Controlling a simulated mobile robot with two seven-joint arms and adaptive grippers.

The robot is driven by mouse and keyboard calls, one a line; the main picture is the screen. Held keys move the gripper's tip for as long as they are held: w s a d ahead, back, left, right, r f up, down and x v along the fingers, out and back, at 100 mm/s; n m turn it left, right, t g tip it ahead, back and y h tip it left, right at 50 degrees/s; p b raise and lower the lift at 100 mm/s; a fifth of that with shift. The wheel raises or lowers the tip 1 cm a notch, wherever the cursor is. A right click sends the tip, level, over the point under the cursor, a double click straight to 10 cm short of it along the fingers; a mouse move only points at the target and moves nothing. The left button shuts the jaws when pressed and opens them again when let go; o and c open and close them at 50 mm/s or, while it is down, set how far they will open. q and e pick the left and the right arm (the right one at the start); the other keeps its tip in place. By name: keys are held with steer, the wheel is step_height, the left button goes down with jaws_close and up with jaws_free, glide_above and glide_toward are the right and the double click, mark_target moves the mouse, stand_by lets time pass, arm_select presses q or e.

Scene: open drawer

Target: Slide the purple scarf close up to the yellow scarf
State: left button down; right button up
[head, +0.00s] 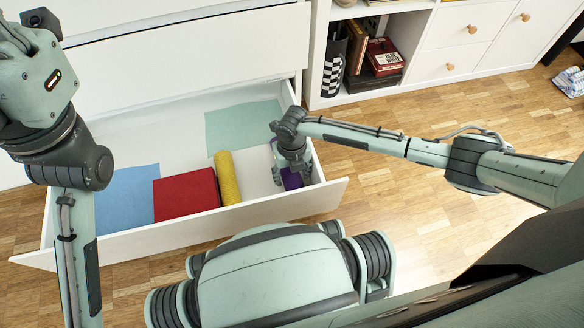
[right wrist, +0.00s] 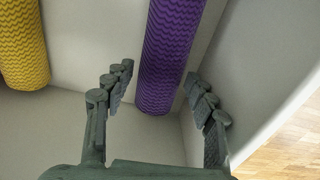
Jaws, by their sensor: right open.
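The purple scarf (head: 291,179) is a roll near the right end of the open drawer, mostly hidden by my right gripper (head: 290,175) in the head view. In the right wrist view the patterned purple scarf (right wrist: 170,55) lies between the spread fingers of my right gripper (right wrist: 160,75), with a gap visible at the left finger. The yellow scarf (head: 228,178) is a roll to the left of it, beside a red cloth. The yellow scarf also shows in the right wrist view (right wrist: 22,45). Bare drawer floor separates the two scarves.
The white drawer (head: 150,236) also holds a folded red cloth (head: 187,193), a blue cloth (head: 134,195) and a pale green cloth (head: 243,126) at the back. The drawer's right wall is close to my right gripper. A shelf unit (head: 420,88) stands behind right.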

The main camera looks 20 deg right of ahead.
steer(key=shift+f, duration=1.1)
steer(key=shift+c, duration=0.5)
steer(key=c, duration=0.9)
steer(key=shift+a+r, duration=0.1)
